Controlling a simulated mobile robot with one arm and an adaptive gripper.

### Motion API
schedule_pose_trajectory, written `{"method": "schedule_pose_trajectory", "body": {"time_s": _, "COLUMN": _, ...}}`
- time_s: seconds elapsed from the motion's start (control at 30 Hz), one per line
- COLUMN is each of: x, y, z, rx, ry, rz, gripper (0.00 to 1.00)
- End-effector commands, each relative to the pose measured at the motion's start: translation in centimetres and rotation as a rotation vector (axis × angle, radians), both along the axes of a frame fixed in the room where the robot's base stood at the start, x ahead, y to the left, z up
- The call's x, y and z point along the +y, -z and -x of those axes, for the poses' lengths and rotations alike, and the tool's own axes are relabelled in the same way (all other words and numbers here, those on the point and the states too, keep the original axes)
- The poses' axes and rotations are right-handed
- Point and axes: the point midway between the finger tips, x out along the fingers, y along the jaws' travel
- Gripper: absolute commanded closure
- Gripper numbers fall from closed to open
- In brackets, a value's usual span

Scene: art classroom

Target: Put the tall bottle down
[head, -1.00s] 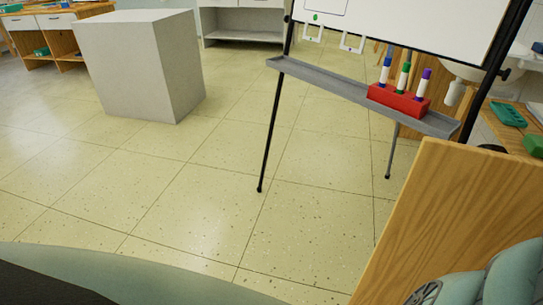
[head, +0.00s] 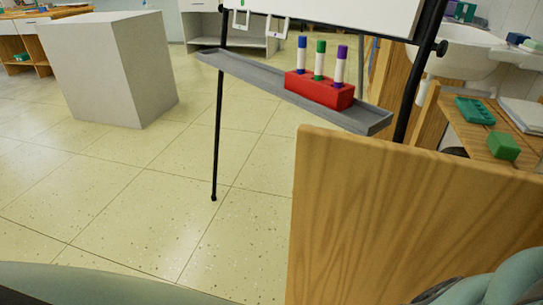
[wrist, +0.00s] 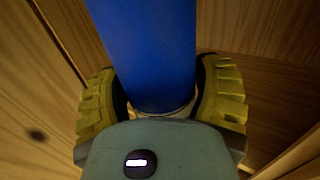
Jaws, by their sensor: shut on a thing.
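In the wrist view, my gripper (wrist: 160,108) is shut on a tall blue bottle (wrist: 152,45). Its two yellow ribbed fingers press on the bottle from both sides. The bottle's far end runs out of the top of the picture, so its full shape is hidden. Wooden surfaces fill the background around it; I cannot tell whether the bottle touches any of them. In the head view neither the bottle nor the gripper shows, only part of my arm at the lower right.
A wooden panel (head: 390,215) stands close at the lower right. Beyond it is a whiteboard easel with a grey tray (head: 240,72) holding a red marker block (head: 318,90). A grey pedestal (head: 105,70) stands at the left. A wooden counter (head: 475,135) is at right. Floor between is clear.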

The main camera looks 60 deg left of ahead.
Motion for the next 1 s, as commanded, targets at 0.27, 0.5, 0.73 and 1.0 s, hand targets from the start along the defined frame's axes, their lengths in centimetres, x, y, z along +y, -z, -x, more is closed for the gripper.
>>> {"method": "schedule_pose_trajectory", "body": {"time_s": 0.27, "x": -1.9, "y": 0.9, "z": -5.7, "rx": -0.005, "ry": -0.017, "rz": 0.004, "gripper": 0.74}}
{"method": "schedule_pose_trajectory", "body": {"time_s": 0.5, "x": -3.8, "y": 1.3, "z": -10.6, "rx": -0.004, "ry": -0.016, "rz": 0.003, "gripper": 0.74}}
{"method": "schedule_pose_trajectory", "body": {"time_s": 0.73, "x": -4.9, "y": 1.4, "z": -13.3, "rx": -0.003, "ry": -0.009, "rz": 0.001, "gripper": 0.74}}
{"method": "schedule_pose_trajectory", "body": {"time_s": 1.0, "x": -5.3, "y": 1.5, "z": -14.5, "rx": -0.003, "ry": -0.010, "rz": 0.000, "gripper": 0.74}}
